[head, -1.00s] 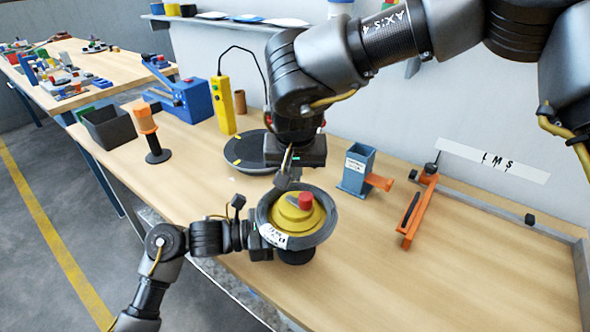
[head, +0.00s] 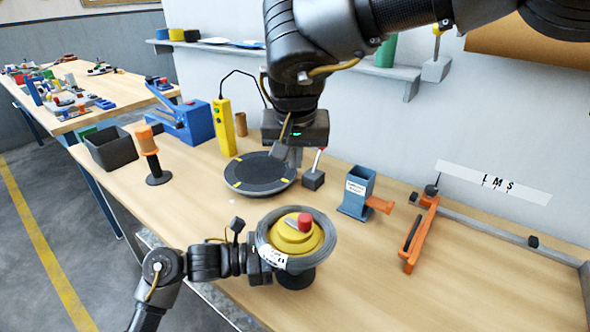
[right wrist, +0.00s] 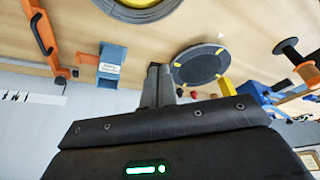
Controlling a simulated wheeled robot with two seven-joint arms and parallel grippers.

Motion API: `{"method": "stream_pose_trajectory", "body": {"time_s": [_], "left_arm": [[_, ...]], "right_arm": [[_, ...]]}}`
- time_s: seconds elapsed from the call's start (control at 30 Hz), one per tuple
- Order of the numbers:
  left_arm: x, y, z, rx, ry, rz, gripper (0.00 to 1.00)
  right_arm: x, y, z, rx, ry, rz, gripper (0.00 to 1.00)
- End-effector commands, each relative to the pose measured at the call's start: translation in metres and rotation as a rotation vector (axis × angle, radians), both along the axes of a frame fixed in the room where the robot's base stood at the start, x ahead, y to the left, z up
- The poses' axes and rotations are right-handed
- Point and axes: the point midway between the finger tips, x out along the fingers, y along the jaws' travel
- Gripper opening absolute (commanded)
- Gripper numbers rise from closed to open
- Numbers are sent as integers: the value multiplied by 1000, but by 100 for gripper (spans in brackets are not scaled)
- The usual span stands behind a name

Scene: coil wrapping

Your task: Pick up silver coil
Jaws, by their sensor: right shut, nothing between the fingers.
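The silver coil (head: 323,249) is a grey ring with a white label. It sits around a yellow hub (head: 290,240) with a red knob, on a dark base on the bench. Its edge also shows at the top of the right wrist view (right wrist: 168,9). My left gripper (head: 268,264) is at the coil's left side by the label; its fingertips are hidden, so I cannot tell its grip. My right gripper (head: 284,156) is shut and empty, behind and apart from the coil, by the dark round plate. Its fingers show in the right wrist view (right wrist: 158,86).
The round plate (head: 258,172) lies behind the coil. A small red-handled tool (head: 314,177), a blue dispenser (head: 357,193) and an orange tool (head: 418,235) stand to its right. An orange spool (head: 147,142) stands at left. The bench's front right is clear.

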Motion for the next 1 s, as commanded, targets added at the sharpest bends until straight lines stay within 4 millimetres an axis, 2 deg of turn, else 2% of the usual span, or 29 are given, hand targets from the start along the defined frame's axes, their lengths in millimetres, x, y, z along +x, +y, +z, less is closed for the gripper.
{"method": "stream_pose_trajectory", "body": {"time_s": [0.27,0.37,0.5,0.6,0.7,0.8,1.0], "left_arm": [[0,0,0,1,0,-1,0],[0,0,0,1,0,-1,0],[0,0,0,1,0,0,0],[0,0,0,1,0,-1,0],[0,0,0,1,0,-1,0],[-1,0,0,1,0,-2,0],[-1,0,0,0,0,-2,0]], "right_arm": [[-5,3,5,18,10,8,0],[-30,16,1,34,51,61,0],[-89,25,-6,30,104,120,0],[-127,23,-7,18,106,133,0],[-152,14,-5,2,82,125,0],[-164,4,-5,-14,46,92,0],[-160,-1,-5,-5,20,17,0]]}}
